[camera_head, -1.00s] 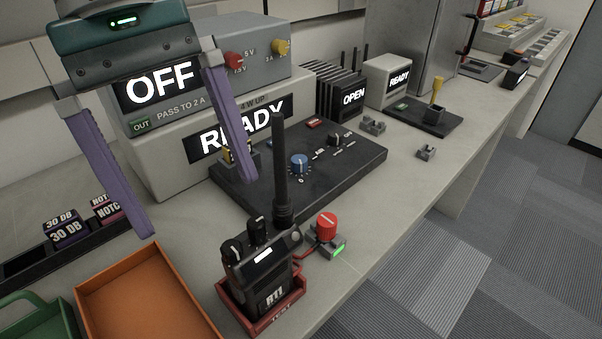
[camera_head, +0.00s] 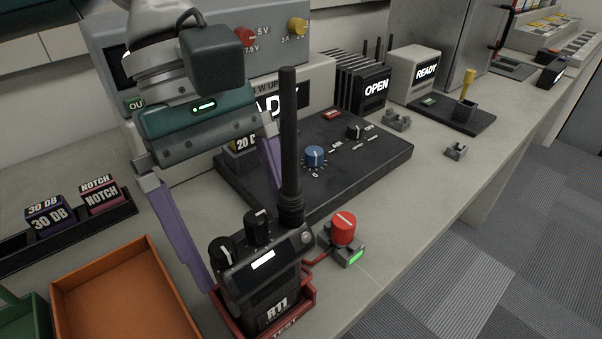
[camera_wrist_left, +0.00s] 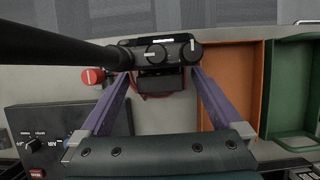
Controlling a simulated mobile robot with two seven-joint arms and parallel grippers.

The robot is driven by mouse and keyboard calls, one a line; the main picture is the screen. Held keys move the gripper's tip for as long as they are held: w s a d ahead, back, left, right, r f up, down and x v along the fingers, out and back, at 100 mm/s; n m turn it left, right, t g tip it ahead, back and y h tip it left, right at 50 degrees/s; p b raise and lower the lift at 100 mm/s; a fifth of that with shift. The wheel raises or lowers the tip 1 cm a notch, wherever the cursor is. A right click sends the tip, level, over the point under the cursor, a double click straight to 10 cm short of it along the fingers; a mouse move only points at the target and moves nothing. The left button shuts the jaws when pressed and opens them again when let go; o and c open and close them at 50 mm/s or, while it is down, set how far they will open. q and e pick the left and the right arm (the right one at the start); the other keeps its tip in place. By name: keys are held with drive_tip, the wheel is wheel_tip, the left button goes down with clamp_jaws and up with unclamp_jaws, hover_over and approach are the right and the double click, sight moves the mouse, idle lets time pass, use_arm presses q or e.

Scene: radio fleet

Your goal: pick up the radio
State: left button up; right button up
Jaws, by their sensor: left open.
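The radio (camera_head: 264,278) is a black handset with a tall antenna, two top knobs and a small lit screen. It stands upright in a red cradle (camera_head: 312,297) near the bench's front edge. My left gripper (camera_head: 243,240) is open, with its purple fingers behind the radio in the head view, one toward each side. In the left wrist view the radio (camera_wrist_left: 160,54) lies ahead between the open fingertips (camera_wrist_left: 161,72). I cannot tell whether either finger touches it. The antenna hides part of the right finger. My right gripper is not in view.
A red button (camera_head: 343,228) on a grey base is just right of the radio. An orange tray (camera_head: 125,300) is to the left, with a green tray (camera_head: 22,318) beyond. A black panel with a blue knob (camera_head: 314,156) lies behind. The bench front right is clear.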

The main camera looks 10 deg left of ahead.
use_arm(q)
clamp_jaws()
idle(0.8)
